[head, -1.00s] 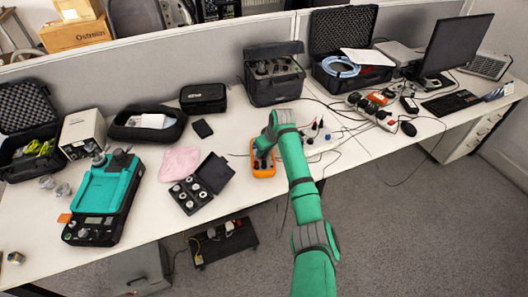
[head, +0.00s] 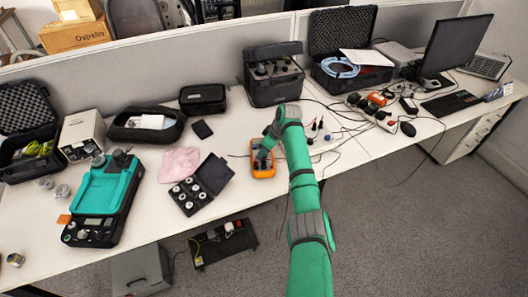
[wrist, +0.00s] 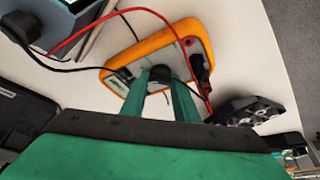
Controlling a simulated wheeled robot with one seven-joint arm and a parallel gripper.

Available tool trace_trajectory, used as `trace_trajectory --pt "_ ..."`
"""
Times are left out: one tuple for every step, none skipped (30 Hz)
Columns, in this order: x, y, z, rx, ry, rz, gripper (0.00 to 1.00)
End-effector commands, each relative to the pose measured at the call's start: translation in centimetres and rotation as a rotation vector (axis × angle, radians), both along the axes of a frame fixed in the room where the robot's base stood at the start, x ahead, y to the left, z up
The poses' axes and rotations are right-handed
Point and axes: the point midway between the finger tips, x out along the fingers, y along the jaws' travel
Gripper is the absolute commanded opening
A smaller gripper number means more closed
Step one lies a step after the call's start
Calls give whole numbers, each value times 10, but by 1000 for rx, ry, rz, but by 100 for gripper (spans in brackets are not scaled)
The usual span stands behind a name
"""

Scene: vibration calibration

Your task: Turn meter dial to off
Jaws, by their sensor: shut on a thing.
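The orange and grey meter (head: 263,172) lies on the white table in the head view, partly hidden by my gripper (head: 262,158). In the wrist view the meter (wrist: 118,62) lies below my gripper, with its small display at the left and plugs at the right. The round black dial (wrist: 160,73) is on its face. My gripper (wrist: 160,82) has its two green fingers on either side of the dial and is shut on it. The dial's pointer position is too small to read.
A black case of small weights (head: 208,180) lies open left of the meter. A red lead (wrist: 130,10) and black leads run over and beside the meter. A black case (head: 272,88) stands behind. The table's front edge is close.

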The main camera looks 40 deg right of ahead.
Motion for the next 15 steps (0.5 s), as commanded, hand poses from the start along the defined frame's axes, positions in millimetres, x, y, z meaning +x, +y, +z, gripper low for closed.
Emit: trace_trajectory --pt "0 0 0 0 0 0 5" --pt "0 0 0 0 0 0 5" --pt "0 0 0 0 0 0 5" --pt "0 0 0 0 0 0 32" --pt "0 0 0 0 0 0 39" --pt "0 0 0 0 0 0 45" --pt "0 0 0 0 0 0 45" --pt "0 0 0 0 0 -1 45" --pt "0 0 0 0 0 -1 45" --pt "0 0 0 0 0 -1 45" --pt "0 0 0 0 0 -1 45" --pt "0 0 0 0 0 -1 45" --pt "0 0 0 0 0 -1 45" --pt "0 -1 0 0 0 -2 45" --pt "-1 -1 1 0 0 -2 45"
